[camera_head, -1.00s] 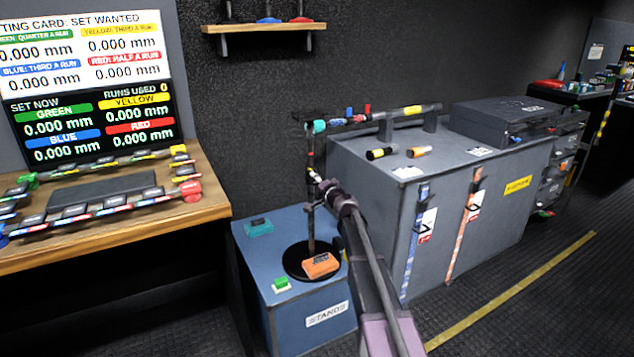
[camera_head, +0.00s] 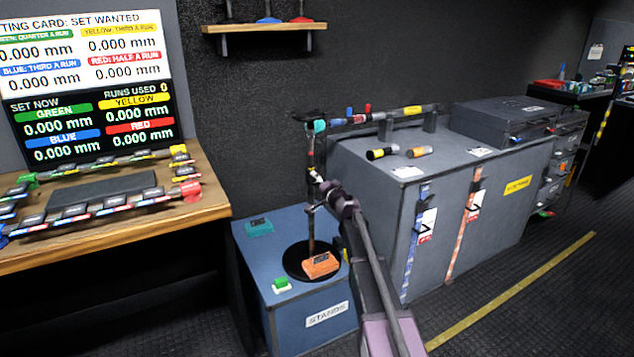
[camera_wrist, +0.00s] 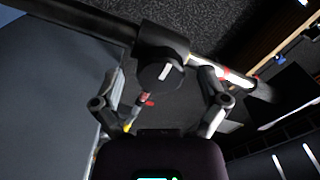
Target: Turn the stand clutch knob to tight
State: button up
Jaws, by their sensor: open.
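The stand's clutch knob (camera_wrist: 162,73) is a round black face with a white mark line, on a dark block crossed by a bar, in the wrist view. My gripper (camera_wrist: 160,90) is open, one finger to each side of the knob; I cannot tell whether either finger touches it. In the head view my gripper (camera_head: 316,184) is beside the upright stand pole (camera_head: 311,220), at mid height, and the knob cannot be made out there. The pole rises from a round black base (camera_head: 297,272) and meets a long bar (camera_head: 350,120) at its top.
The stand is on a blue box (camera_head: 265,300) with an orange block (camera_head: 320,265), a green button (camera_head: 281,285) and a teal block (camera_head: 259,227). A grey cabinet (camera_head: 385,220) is close on the right. A wooden bench (camera_head: 110,225) is on the left.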

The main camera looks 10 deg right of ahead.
jog(key=v, duration=1.1)
jog(key=shift+s, duration=0.1)
jog(key=s+a+f+n+g+y, duration=0.2)
jog(key=s+a+f+n+g, duration=0.8)
jog(key=s, duration=0.5)
jog(key=s+d+f+m+g+h, duration=0.1)
jog(key=s+d+f+g+h, duration=0.25)
jog(key=s, duration=0.55)
jog(key=s+d+f+g+h, duration=0.2)
jog(key=s+f+g+h, duration=0.25)
jog(key=s, duration=0.55)
notch_tip(320, 180, up, 29)
jog(key=p, duration=2.9)
jog(key=shift+w+a+t+p, duration=0.15)
jog(key=shift+w+t+p, duration=0.1)
jog(key=shift+t+p, duration=0.15)
jog(key=shift+r, duration=0.1)
